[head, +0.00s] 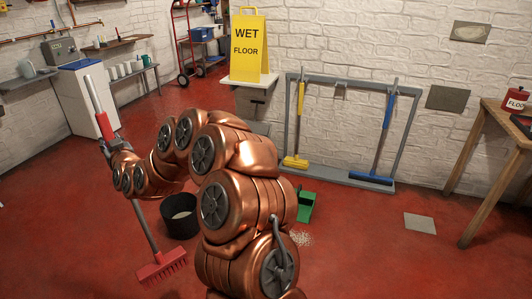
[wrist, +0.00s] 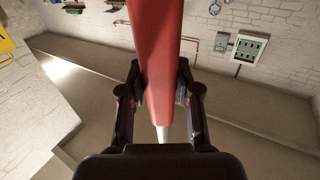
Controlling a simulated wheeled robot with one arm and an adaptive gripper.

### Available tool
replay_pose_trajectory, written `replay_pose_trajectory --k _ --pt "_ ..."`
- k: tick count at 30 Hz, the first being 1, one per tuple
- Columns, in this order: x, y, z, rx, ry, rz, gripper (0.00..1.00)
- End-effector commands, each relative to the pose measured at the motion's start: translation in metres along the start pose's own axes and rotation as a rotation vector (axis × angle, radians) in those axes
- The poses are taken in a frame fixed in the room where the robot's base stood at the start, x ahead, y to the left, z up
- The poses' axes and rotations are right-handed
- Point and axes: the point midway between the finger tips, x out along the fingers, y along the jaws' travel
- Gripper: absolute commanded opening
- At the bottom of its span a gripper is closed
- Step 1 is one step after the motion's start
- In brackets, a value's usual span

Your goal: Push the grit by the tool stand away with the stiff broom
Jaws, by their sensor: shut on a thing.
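The stiff broom has a red head (head: 162,265), a grey handle and a red grip sleeve. My gripper (head: 108,148) is shut on its handle at the left of the head view. The broom is tilted, its head low at or near the floor; I cannot tell if the bristles touch. In the wrist view the red sleeve (wrist: 155,55) runs between the fingers of my gripper (wrist: 160,105). The grit (head: 302,239) is a small pale patch on the red floor, right of my arm and partly beside it. The grey tool stand (head: 340,178) stands behind it against the wall.
The stand holds a yellow broom (head: 296,162) and a blue squeegee (head: 372,179). A green dustpan (head: 306,207) is just behind the grit. A black bucket (head: 180,222) stands between broom and arm. A flat grey plate (head: 420,223) and wooden table (head: 476,165) are at right.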

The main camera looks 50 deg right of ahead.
Motion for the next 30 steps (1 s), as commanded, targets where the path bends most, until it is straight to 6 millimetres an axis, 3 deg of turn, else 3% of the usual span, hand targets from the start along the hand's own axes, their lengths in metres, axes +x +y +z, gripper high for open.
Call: replay_pose_trajectory --k 6,14,22,30 --pt "0.017 0.074 0.029 -0.004 0.024 0.129 0.00" --pt "0.025 0.165 0.059 -0.014 0.052 0.281 0.00" --pt "0.020 0.259 0.093 -0.027 0.076 0.436 0.00" --pt "-0.001 0.351 0.127 -0.042 0.098 0.589 0.00"
